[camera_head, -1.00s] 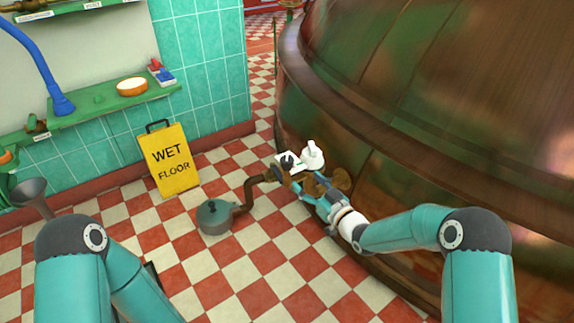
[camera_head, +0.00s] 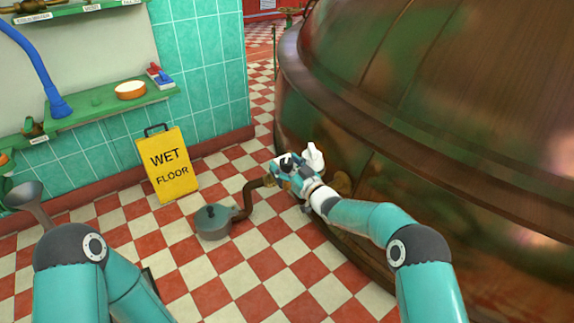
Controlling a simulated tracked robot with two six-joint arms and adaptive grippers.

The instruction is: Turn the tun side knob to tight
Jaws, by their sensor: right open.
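The big copper tun (camera_head: 440,110) fills the right side of the view. A small fitting sits low on its near left side, with a black knob (camera_head: 286,162) on a white plate and a white piece (camera_head: 314,157) just right of it. My right gripper (camera_head: 284,174) reaches in from the lower right and is at the fitting, open, overlapping its lower part. I cannot tell whether its fingers touch the black knob. The knob's setting is too small to read. My left arm is at the lower left; its gripper is not visible.
A brown pipe (camera_head: 248,195) runs from the fitting to a grey-green pot (camera_head: 213,221) on the checkered floor. A yellow wet floor sign (camera_head: 170,167) stands left of it. Green shelves (camera_head: 110,110) line the left wall. A funnel (camera_head: 27,197) is at the far left.

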